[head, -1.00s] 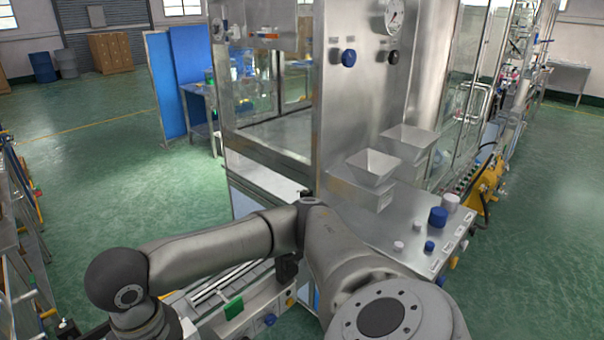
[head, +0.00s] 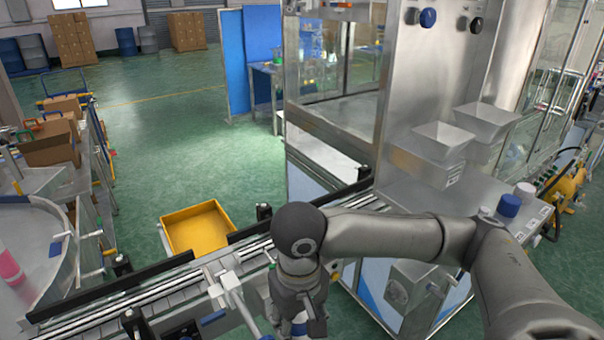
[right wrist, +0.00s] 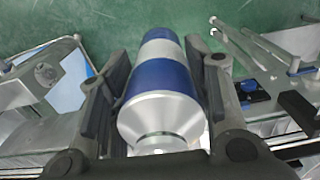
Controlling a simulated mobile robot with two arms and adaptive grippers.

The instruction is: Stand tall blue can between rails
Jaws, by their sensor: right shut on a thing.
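My right gripper (head: 298,318) is low in the middle of the head view, on the near side of the conveyor (head: 160,287). In the right wrist view my right gripper (right wrist: 163,100) is shut around the tall blue can (right wrist: 160,78), which has blue and silver bands and a silver domed top. The dome faces the wrist camera. In the head view only a small blue and white part of the can (head: 299,328) shows under the gripper. Black rails (head: 110,284) run along the conveyor. The can is apart from the rails as far as I can tell. My left gripper is not in view.
A yellow bin (head: 198,228) stands behind the conveyor. A steel machine with hoppers (head: 440,138) and a blue cap (head: 509,205) stands at the right. A round steel table (head: 40,245) with a pink can (head: 10,267) is at the left. A metal bracket (head: 225,285) sits beside my gripper.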

